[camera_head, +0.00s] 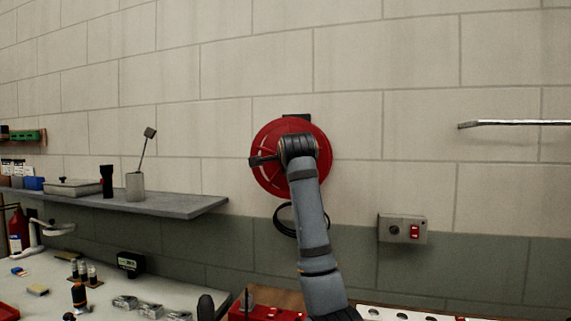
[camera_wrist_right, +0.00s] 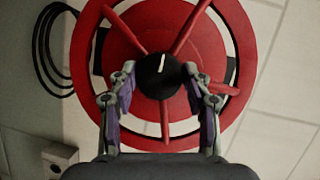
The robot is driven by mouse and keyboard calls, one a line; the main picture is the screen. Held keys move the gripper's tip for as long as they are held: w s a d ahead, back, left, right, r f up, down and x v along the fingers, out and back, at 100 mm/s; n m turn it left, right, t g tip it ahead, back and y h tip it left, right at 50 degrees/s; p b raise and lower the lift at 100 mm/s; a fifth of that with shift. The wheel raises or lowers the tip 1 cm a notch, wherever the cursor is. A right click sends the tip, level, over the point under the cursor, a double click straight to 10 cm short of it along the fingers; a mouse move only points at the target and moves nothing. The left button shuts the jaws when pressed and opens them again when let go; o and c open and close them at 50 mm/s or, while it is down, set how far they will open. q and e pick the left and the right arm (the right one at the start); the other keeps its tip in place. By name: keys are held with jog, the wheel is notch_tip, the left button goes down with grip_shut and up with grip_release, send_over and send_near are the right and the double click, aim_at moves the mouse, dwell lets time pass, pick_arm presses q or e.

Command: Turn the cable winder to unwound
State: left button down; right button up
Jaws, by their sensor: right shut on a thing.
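The cable winder (camera_head: 263,135) is a red spoked wheel on the wall, straight ahead in the head view. In the right wrist view the red wheel (camera_wrist_right: 228,28) fills the middle, with a round black knob (camera_wrist_right: 161,84) at its hub. A white mark on the knob runs nearly upright in that view. My right gripper (camera_wrist_right: 160,77) has one finger on each side of the knob and is shut on it. In the head view my right arm hides the hub and the fingertips.
A dark cable loop (camera_head: 287,231) hangs below the winder. A grey wall box (camera_head: 402,229) with a red switch is at its lower right. A grey shelf (camera_head: 190,204) holds small items at left, above a cluttered worktop (camera_head: 55,290). A metal bar (camera_head: 515,123) is at upper right.

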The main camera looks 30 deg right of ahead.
jog(key=shift+r, duration=0.1)
dwell(0.4)
jog(key=o, duration=1.1)
jog(key=shift+o, duration=0.2)
jog(key=v, duration=1.2)
jog(key=shift+f, duration=0.2)
